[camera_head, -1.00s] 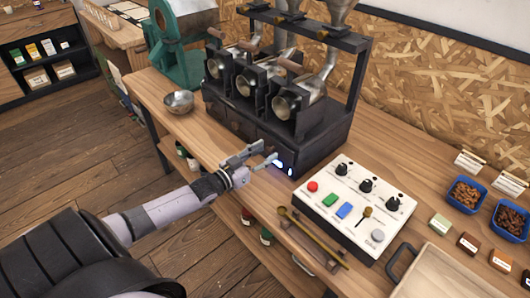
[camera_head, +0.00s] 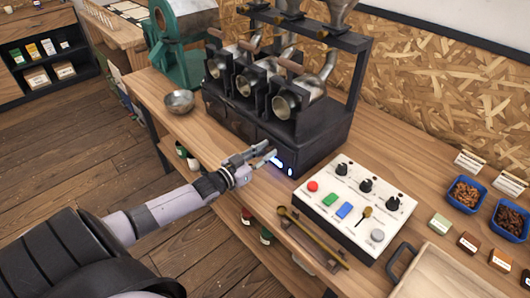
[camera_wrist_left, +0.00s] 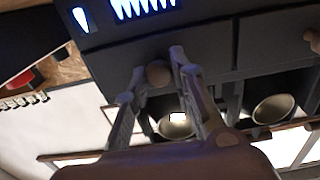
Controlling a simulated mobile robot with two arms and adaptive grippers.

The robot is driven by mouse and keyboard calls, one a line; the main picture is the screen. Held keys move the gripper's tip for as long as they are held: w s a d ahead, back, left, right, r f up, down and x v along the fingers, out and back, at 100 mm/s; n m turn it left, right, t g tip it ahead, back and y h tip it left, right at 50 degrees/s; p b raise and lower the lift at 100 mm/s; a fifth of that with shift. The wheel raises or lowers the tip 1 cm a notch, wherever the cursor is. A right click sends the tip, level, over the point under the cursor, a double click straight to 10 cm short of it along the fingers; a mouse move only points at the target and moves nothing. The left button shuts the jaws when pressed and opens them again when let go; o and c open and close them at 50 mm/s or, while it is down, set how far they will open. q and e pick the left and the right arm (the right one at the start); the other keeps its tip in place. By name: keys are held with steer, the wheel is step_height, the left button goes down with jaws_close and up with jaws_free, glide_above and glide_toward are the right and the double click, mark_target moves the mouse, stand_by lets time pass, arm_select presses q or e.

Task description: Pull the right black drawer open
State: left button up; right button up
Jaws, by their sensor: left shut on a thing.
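The black roaster machine (camera_head: 312,140) stands on the wooden bench, with black drawers in its base. The right black drawer (camera_head: 266,141) is at the near end, beside the glowing blue-white lights; its front is partly behind my left gripper (camera_head: 267,153). In the left wrist view, the fingers (camera_wrist_left: 160,62) are on either side of a round brownish knob (camera_wrist_left: 158,74) on the dark drawer front (camera_wrist_left: 115,58), shut on it. The drawer looks flush with the base; a small gap cannot be told. My right gripper is not in view.
A white control box (camera_head: 350,207) with knobs and buttons sits right of the gripper. A brass-coloured scoop (camera_head: 312,236) lies at the bench's front edge. A metal bowl (camera_head: 179,102) is to the left. The space in front of the drawers is clear.

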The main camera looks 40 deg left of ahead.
arm_select(q)
steer(key=shift+s, duration=0.15)
jaws_close()
steer(key=shift+s+a+r+p, duration=0.1)
steer(key=shift+s+p, duration=0.25)
steer(key=shift+p, duration=0.05)
steer(key=s+a+p, duration=0.2)
steer(key=s+p, duration=0.3)
steer(key=s, duration=0.6)
steer(key=shift+s+a, duration=0.15)
steer(key=shift+s, duration=0.1)
steer(key=o, duration=0.9)
jaws_free()
